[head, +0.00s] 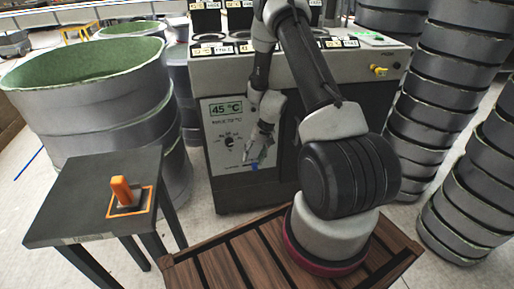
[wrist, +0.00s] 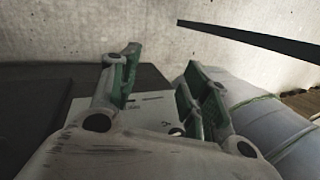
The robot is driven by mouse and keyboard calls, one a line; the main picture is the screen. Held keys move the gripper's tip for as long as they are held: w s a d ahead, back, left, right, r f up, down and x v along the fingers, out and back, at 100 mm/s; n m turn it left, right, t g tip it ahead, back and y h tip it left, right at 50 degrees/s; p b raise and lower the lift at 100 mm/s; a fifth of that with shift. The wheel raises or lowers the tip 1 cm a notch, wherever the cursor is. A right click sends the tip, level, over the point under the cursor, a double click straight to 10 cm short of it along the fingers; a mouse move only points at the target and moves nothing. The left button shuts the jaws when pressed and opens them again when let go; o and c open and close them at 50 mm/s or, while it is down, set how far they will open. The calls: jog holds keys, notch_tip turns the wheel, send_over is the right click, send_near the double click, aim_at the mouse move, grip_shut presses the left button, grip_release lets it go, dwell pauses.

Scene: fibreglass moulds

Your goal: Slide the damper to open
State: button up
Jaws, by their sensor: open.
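My gripper (head: 258,153) hangs in front of the grey oven-like cabinet (head: 300,65), close to its front face below the dial. In the wrist view its two green-padded fingers (wrist: 165,95) are apart, with nothing held between them. A pale panel with small dark marks (wrist: 150,112) lies beyond the fingers. A small blue piece (head: 255,166) shows just below the fingertips in the head view; I cannot tell whether they touch. A yellow handle (head: 380,70) sits at the cabinet's upper right. I cannot tell for sure which part is the damper.
The cabinet has a 45 °C display (head: 227,108) and a dial (head: 230,141). A dark table (head: 75,205) with an upright orange-handled thing (head: 122,190) stands at left. Large green-lined moulds (head: 85,110) stand behind it. Stacked grey moulds (head: 440,110) crowd the right.

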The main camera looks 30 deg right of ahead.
jog(key=shift+g, duration=0.3)
jog(key=r, duration=0.2)
jog(key=s+r, duration=0.1)
jog(key=r, duration=0.1)
jog(key=shift+s+r, duration=0.2)
jog(key=shift+r, duration=0.15)
